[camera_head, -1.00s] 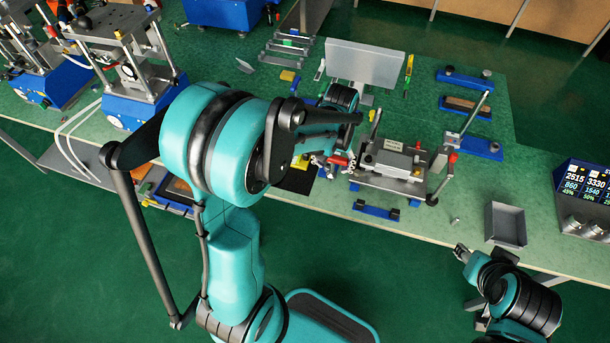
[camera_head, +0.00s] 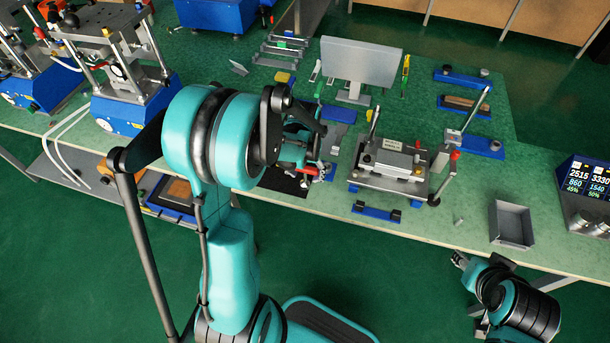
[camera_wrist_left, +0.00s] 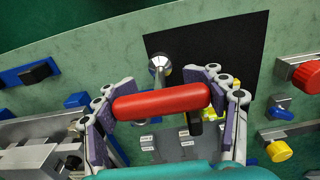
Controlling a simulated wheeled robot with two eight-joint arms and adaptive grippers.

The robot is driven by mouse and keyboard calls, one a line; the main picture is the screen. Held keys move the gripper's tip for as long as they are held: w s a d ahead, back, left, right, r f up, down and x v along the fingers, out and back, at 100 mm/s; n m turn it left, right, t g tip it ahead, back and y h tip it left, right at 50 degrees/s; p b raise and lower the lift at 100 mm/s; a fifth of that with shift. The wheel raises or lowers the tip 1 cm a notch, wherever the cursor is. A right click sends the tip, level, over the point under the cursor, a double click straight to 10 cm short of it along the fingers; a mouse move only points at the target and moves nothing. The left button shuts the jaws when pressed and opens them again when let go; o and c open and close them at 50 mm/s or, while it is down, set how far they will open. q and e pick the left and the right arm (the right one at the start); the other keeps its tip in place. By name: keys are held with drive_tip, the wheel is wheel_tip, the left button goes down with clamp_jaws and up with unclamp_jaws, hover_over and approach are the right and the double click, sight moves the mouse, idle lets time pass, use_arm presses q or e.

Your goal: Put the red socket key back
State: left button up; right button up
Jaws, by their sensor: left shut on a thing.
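The red socket key (camera_wrist_left: 160,101) has a red bar handle, held crosswise between the fingers of my left gripper (camera_wrist_left: 160,104) in the left wrist view. Its bright steel socket end (camera_wrist_left: 160,66) shows past the handle, over the black mat (camera_wrist_left: 222,50). In the head view my left gripper (camera_head: 312,172) is beside the black mat (camera_head: 284,181), left of the press fixture; a bit of red shows at its fingers. My arm hides part of this area. A grey plate with small white labels (camera_wrist_left: 178,146) lies beyond the handle. My right gripper (camera_head: 460,259) is off the bench's front edge, too small to judge.
The press fixture (camera_head: 392,167) with its upright lever stands right of my left gripper. A grey upright panel (camera_head: 360,64) stands behind. A red knob (camera_wrist_left: 305,75) and a yellow knob (camera_wrist_left: 279,151) are at the right in the wrist view. An empty grey tray (camera_head: 512,224) lies at the right.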

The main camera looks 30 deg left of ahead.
use_arm(q)
drive_tip(key=shift+f, duration=0.1)
drive_tip(key=o, duration=1.3)
